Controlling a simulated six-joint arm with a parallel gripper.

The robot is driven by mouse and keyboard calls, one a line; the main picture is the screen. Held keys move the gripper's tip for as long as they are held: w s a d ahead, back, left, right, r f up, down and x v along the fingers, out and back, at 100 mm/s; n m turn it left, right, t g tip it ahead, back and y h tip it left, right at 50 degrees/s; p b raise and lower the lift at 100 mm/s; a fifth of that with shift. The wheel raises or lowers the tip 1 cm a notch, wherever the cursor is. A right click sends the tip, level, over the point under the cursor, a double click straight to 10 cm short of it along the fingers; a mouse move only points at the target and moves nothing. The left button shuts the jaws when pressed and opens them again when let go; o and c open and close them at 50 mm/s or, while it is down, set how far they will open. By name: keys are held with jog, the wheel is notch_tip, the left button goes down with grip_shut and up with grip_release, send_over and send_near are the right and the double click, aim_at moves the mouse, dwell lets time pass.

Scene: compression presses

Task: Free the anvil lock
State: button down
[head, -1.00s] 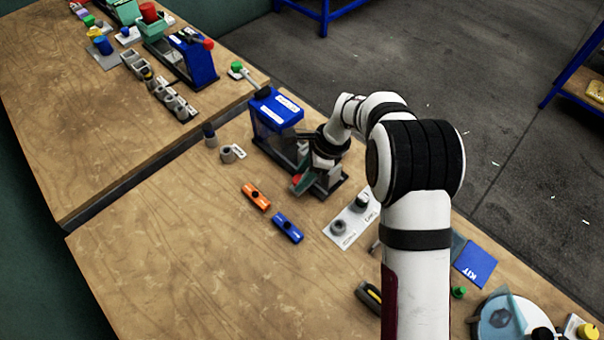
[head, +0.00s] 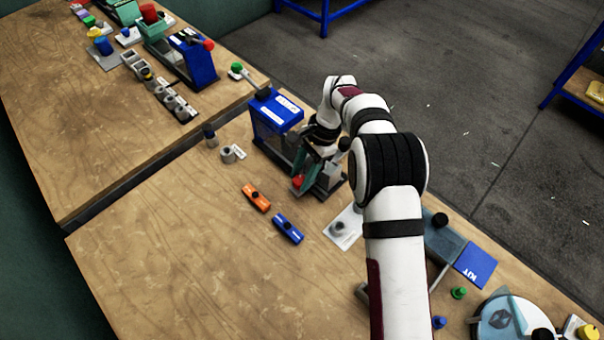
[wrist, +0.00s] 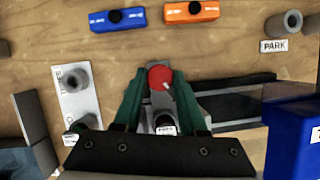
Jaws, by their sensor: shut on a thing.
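The red knob (wrist: 159,77), which I take to be the anvil lock, sits at the near end of the dark base of the blue press (head: 276,110). It also shows small in the head view (head: 297,181). My gripper (wrist: 160,88) has its green fingers closed on either side of the knob. In the head view my gripper (head: 304,172) reaches down at the press's near end. A small white label (wrist: 165,122) shows between the fingers. The fingers and wrist hide most of the anvil area.
The blue block (head: 287,228) and orange block (head: 256,197) lie on the bench left of the gripper. A pale plate with a grey post (wrist: 76,80) lies close beside the fingers. A grey ring (wrist: 284,25) stands by a PARK label (wrist: 288,46).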

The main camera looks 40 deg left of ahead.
jog(key=n+h, duration=0.1)
jog(key=n, duration=0.1)
jog(key=n+h, duration=0.1)
jog(key=n, duration=0.2)
jog(key=shift+a+n, duration=0.2)
jog(key=shift+n, duration=0.1)
jog(key=n+h, duration=0.1)
jog(key=n, duration=0.1)
jog(key=n+t+h, duration=0.1)
jog(key=n, duration=0.2)
jog(key=shift+s, duration=0.15)
jog(key=shift+n, duration=0.4)
jog(key=shift+c, duration=2.3)
grip_release()
jog(key=shift+r, duration=0.1)
